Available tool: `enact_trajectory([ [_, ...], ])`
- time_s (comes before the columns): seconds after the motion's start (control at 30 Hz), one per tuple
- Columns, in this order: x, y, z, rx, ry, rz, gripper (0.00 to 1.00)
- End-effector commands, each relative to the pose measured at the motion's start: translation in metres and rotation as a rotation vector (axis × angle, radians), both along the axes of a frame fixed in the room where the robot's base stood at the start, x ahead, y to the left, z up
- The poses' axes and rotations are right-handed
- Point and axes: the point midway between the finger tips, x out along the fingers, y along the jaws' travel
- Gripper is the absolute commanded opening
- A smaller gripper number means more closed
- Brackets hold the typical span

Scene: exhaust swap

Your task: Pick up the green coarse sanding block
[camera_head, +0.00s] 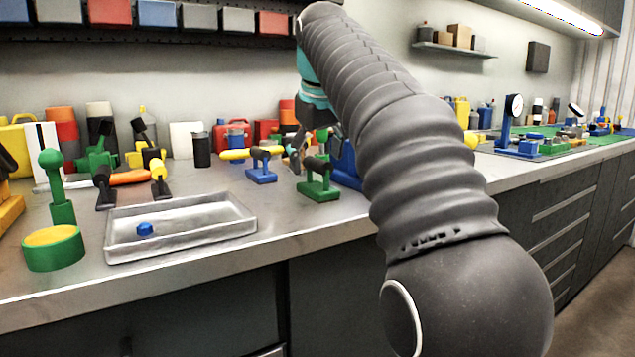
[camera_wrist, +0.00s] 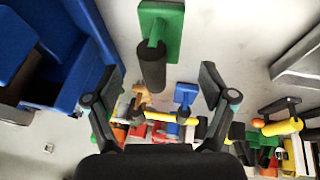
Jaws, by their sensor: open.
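The green sanding block (camera_head: 319,188) has a flat green base and a dark grip on top. It stands on the workbench behind and right of the metal tray. In the wrist view the block (camera_wrist: 172,27) is at the top centre, with its dark grip towards me. My gripper (camera_wrist: 160,72) is open, and its two fingers show either side of the grip in the picture. I see no contact, and the gap in depth is unclear. In the head view my arm partly hides the gripper near the block.
A similar blue block (camera_head: 262,175) stands left of the green one. A blue bin (camera_head: 346,165) is close on the right, partly behind my arm. The metal tray (camera_head: 185,240) holds a small blue piece. Several tools and containers crowd the back of the bench.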

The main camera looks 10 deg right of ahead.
Motion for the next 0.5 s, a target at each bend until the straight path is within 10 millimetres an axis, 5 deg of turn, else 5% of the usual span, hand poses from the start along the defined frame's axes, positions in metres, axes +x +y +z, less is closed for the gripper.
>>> enact_trajectory([
  [0.5, 0.024, 0.002, -0.046, 0.000, 0.002, 0.000, 0.83],
])
